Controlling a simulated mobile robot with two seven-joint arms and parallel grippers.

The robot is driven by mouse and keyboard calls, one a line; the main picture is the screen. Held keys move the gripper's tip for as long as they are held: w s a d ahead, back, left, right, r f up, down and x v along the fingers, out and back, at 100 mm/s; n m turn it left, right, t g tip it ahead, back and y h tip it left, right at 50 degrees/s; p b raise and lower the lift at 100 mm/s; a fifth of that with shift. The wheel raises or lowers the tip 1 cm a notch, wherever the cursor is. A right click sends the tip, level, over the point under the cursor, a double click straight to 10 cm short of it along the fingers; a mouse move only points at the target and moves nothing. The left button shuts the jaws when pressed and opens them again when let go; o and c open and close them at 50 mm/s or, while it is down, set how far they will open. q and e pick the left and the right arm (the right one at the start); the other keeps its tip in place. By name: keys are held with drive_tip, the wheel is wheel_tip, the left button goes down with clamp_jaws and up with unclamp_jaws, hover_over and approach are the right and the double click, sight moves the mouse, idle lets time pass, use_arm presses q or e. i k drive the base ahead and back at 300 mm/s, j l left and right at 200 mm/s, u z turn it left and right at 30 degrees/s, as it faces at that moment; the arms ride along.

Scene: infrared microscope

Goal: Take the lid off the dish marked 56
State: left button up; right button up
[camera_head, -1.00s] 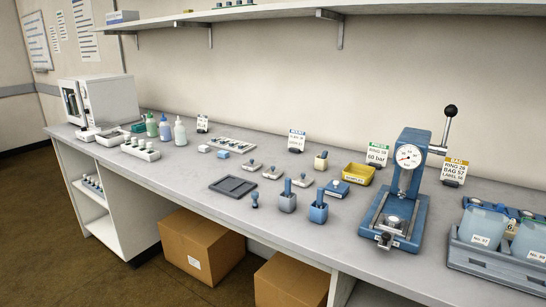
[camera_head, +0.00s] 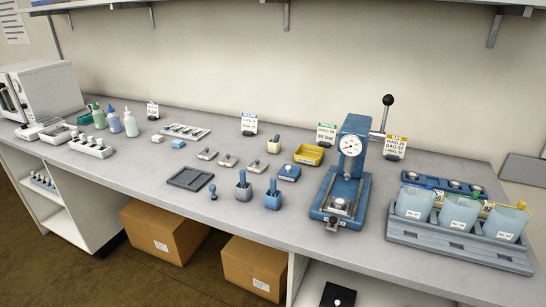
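Several small pale dishes with dark-knobbed lids stand in a slanting row mid-bench: a left one (camera_head: 207,154), a middle one (camera_head: 228,161) and a right one (camera_head: 253,167). Their markings are too small to read, so I cannot tell which is 56. All of them appear to have lids on. Neither of my grippers is in view.
A yellow bin (camera_head: 309,154) and blue press (camera_head: 342,190) stand right. A grey rack (camera_head: 455,246) of pouches fills the right end.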

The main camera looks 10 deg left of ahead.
sight(228, 159)
drive_tip(key=j+z, duration=0.75)
drive_tip(key=z, duration=0.15)
drive_tip(key=k+j+z, duration=0.2)
drive_tip(key=j, duration=0.25)
drive_tip(key=j+z, duration=0.25)
drive_tip(key=j, duration=0.25)
drive_tip(key=k+j, duration=0.1)
drive_tip(key=j, duration=0.2)
drive_tip(key=k+j, duration=0.1)
drive_tip(key=j, duration=0.2)
drive_tip(key=k+j+z, duration=0.1)
drive_tip(key=j, duration=0.2)
